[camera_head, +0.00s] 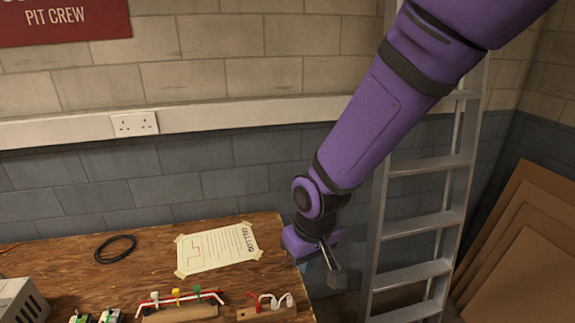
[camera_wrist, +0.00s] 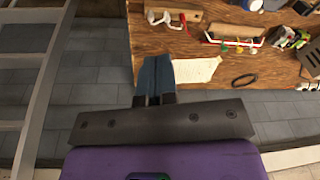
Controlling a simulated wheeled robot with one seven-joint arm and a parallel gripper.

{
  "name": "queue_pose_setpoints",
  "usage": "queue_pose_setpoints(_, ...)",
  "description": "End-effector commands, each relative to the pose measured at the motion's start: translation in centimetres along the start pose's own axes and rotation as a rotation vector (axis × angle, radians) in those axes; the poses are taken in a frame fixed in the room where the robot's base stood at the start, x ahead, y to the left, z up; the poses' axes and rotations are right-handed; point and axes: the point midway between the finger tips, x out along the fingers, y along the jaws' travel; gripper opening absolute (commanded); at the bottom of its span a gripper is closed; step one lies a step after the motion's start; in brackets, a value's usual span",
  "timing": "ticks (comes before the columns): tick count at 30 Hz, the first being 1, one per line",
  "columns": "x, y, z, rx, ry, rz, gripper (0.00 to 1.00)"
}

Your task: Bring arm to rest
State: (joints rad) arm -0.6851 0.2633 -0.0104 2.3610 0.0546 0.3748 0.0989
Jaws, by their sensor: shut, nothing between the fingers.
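My purple arm reaches down from the top right in the head view and ends in my gripper (camera_head: 333,262), just off the right edge of the wooden bench (camera_head: 150,250). In the wrist view my gripper (camera_wrist: 154,98) points toward the bench edge, its dark fingers together with nothing seen between them.
A ladder (camera_head: 415,222) stands right of my gripper, with brown boards (camera_head: 530,245) leaning beyond it. On the bench lie a taped paper sheet (camera_head: 218,249), a black cable loop (camera_head: 115,248) and wooden blocks with coloured leads (camera_head: 266,310). A wall socket (camera_head: 134,124) is behind.

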Motion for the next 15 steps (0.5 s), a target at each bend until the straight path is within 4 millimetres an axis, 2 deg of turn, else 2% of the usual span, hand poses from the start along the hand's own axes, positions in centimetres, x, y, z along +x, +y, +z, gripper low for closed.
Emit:
queue_pose_setpoints(1, -2.0, 1.4, 0.0, 0.027, 0.022, 0.001, 0.00)
queue_pose_setpoints(8, -9.3, 6.7, 1.8, 0.126, 0.090, 0.016, 0.00)
queue_pose_setpoints(15, -16.1, 11.2, 5.6, 0.227, 0.159, 0.046, 0.00)
